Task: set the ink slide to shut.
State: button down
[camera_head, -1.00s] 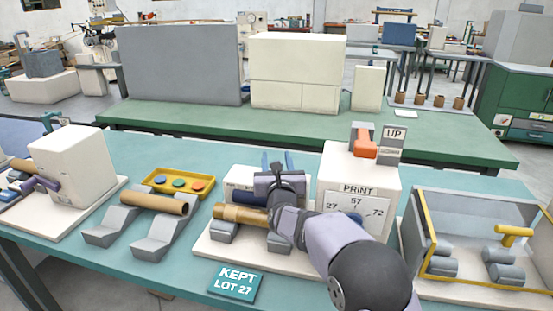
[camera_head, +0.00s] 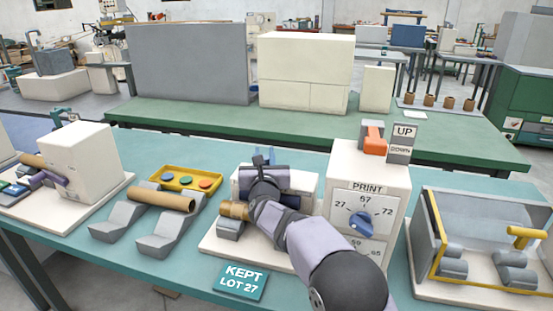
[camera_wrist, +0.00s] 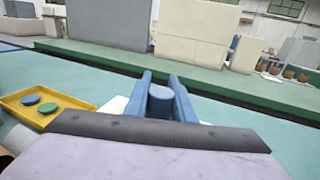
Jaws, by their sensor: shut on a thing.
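In the head view my gripper (camera_head: 264,157) is over the low white unit behind the brown tube (camera_head: 236,210), left of the white print box (camera_head: 376,170). The wrist view shows the two blue fingers of my gripper (camera_wrist: 160,82) on either side of a round blue knob (camera_wrist: 160,99). They are shut on this knob, which I take to be the ink slide's. My wrist hides most of the slide and any marks beside it in the head view, so I cannot read its position.
The print box carries a blue dial (camera_head: 362,219) and an orange lever (camera_head: 374,135) beside UP and DOWN labels. To the left are a brown tube on grey rests (camera_head: 162,201) and a yellow tray (camera_head: 187,179). A clear-sided case (camera_head: 478,240) stands at right.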

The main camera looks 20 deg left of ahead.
jog(key=shift+s+a+r, duration=0.1)
jog(key=shift+a+r, duration=0.1)
jog(key=c, duration=1.7)
grip_release()
jog(key=shift+o, duration=0.9)
jog(key=shift+a+f, duration=0.1)
jog(key=shift+a, duration=0.05)
jog(key=shift+f, duration=0.1)
jog(key=shift+s, duration=0.15)
jog(key=shift+b+v, duration=1.25)
jog(key=shift+v, duration=2.25)
jog(key=shift+r, duration=0.25)
